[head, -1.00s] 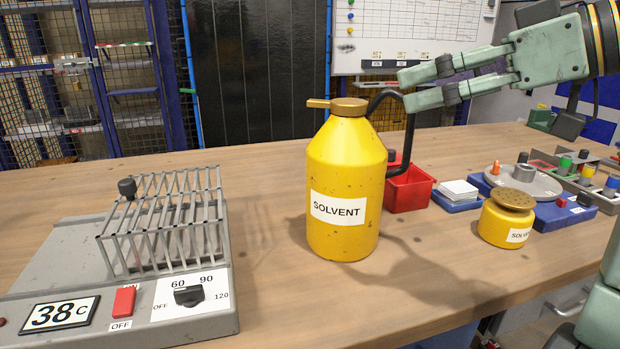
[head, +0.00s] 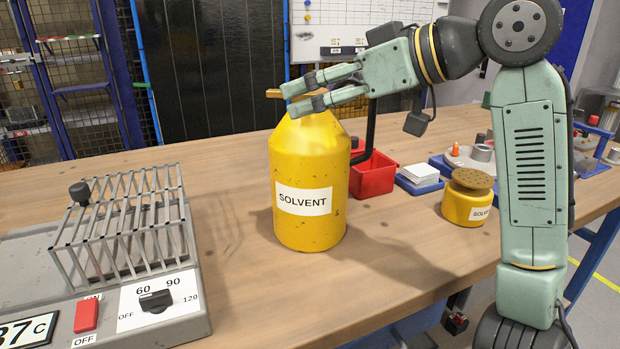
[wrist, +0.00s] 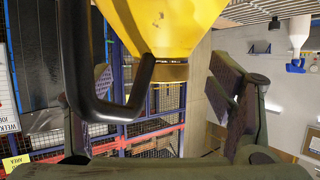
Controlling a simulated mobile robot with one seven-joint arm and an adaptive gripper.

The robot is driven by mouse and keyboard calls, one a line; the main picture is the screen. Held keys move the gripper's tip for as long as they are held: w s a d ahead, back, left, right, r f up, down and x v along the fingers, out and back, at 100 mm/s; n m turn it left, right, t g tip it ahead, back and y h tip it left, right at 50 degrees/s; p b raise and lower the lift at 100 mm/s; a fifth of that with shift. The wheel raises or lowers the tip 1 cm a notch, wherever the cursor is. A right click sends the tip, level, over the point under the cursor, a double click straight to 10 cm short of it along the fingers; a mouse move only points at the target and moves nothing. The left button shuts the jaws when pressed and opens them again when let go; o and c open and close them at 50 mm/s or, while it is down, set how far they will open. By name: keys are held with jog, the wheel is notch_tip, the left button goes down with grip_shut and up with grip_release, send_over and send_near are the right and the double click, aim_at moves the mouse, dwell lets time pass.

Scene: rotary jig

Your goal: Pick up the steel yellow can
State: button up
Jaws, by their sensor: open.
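The large yellow can (head: 310,165) labelled SOLVENT stands upright on the wooden table, with a black handle on its right side. My gripper (head: 289,99) is open, with its fingers reaching leftward across the can's top and hiding much of the cap. In the wrist view the yellow can (wrist: 175,22) appears upside down at the top. Its black handle (wrist: 73,60) loops down at left, and the neck lies between the spread fingers of my gripper (wrist: 165,95). No grip on the can shows. A smaller yellow container (head: 465,203), also labelled SOLVENT, stands at right.
A grey heater unit (head: 235,318) with a wire rack (head: 125,225) stands left of the can. A red bin (head: 373,178) and a blue tray with white cards (head: 418,175) lie behind it to the right. Bare tabletop lies in front of the can.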

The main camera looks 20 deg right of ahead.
jog(key=shift+w+a+f, duration=0.15)
jog(key=shift+w, duration=0.05)
jog(key=shift+c, duration=0.3)
jog(key=shift+f, duration=0.1)
grip_shut()
dwell(0.6)
